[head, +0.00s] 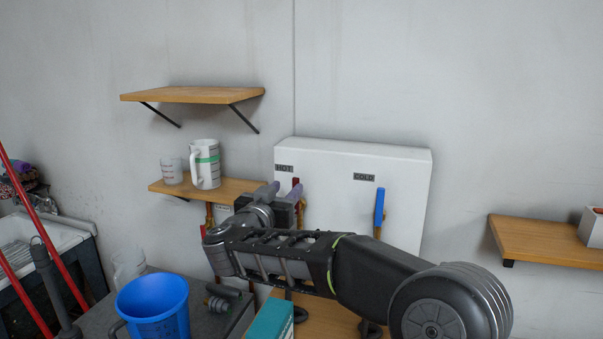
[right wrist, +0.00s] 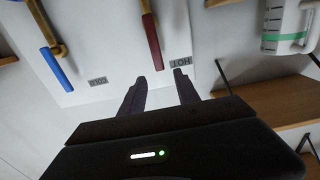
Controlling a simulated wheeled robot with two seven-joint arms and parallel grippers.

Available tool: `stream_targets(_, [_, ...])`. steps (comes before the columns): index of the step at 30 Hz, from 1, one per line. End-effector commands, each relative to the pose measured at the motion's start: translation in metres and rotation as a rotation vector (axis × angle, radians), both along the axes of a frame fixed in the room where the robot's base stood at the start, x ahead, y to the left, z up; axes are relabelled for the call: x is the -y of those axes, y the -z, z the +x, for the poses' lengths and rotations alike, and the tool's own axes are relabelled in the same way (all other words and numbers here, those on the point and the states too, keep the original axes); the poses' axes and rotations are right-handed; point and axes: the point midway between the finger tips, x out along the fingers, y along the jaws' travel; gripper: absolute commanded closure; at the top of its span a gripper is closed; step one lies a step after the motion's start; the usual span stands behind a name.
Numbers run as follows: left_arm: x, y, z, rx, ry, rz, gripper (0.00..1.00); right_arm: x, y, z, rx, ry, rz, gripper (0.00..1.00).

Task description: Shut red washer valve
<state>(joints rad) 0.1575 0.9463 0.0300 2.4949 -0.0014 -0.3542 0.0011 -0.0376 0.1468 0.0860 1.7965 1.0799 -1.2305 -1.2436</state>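The red valve handle (right wrist: 152,40) is on the white box under the HOT label and stands upright, parallel to the blue handle. In the head view only a bit of the red handle (head: 296,182) shows beside my right gripper (head: 284,189); the arm hides the rest. In the upside-down right wrist view, my right gripper (right wrist: 160,78) is open, and the end of the red handle appears between its fingertips. I cannot tell whether they touch. My left gripper is not in view.
The blue valve handle (head: 379,207) stands under the COLD label to the right. A shelf (head: 237,187) with a jug (head: 205,164) and a cup (head: 172,171) is close on the left. A blue bucket (head: 154,308) stands below. Another shelf (head: 545,240) is at right.

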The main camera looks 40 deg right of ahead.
Motion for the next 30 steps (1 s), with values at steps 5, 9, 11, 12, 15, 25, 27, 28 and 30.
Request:
stream_targets(5, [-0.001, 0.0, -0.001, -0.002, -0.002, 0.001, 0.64, 0.001, -0.001, -0.001, -0.002, 0.004, 0.0, 0.62])
stream_targets(9, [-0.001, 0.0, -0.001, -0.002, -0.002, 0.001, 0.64, 0.001, 0.0, 0.0, -0.002, 0.003, 0.0, 0.62])
stream_targets(11, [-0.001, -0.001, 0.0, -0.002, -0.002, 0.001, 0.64, 0.003, 0.0, 0.001, -0.003, 0.004, -0.001, 0.62])
stream_targets(12, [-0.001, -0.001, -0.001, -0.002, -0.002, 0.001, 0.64, 0.004, 0.0, 0.002, -0.004, 0.004, 0.0, 0.62])
stream_targets(15, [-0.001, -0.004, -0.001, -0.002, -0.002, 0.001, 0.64, 0.012, -0.001, 0.007, -0.004, 0.004, -0.001, 0.62])
stream_targets(25, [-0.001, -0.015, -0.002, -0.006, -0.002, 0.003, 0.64, 0.052, -0.001, 0.035, -0.003, 0.004, -0.001, 0.62])
stream_targets(27, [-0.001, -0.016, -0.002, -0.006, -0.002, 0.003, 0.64, 0.059, -0.001, 0.04, -0.003, 0.003, 0.001, 0.62])
stream_targets(28, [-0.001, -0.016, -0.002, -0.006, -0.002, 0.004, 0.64, 0.061, 0.0, 0.041, -0.003, 0.003, 0.001, 0.62])
stream_targets(30, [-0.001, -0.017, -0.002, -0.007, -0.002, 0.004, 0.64, 0.064, 0.0, 0.043, -0.002, 0.003, 0.0, 0.62])
